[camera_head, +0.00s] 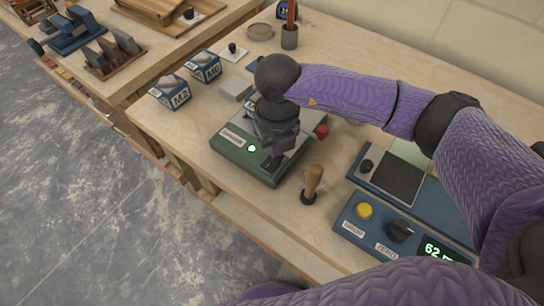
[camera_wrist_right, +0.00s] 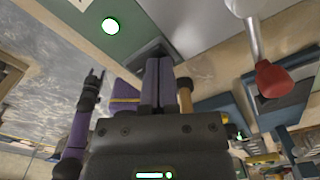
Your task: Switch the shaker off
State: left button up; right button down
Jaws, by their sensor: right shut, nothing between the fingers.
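The shaker (camera_head: 232,157) is a green box with a grey top plate, a label and a lit green lamp (camera_head: 251,148); the lamp also shows in the right wrist view (camera_wrist_right: 111,26).
A red knob (camera_head: 322,131) on a lever is just right of the shaker. A wooden-handled tool (camera_head: 313,178) stands in front. A blue scale (camera_head: 358,232) with a yellow button is at right. Blue boxes (camera_head: 171,93) stand behind left. The table edge is near.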

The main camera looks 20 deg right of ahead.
jog(key=shift+f, duration=0.25)
notch_tip(320, 180, up, 7)
jog(key=p, duration=0.5)
jog(key=shift+r+p, duration=0.15)
jog(key=shift+p, duration=0.15)
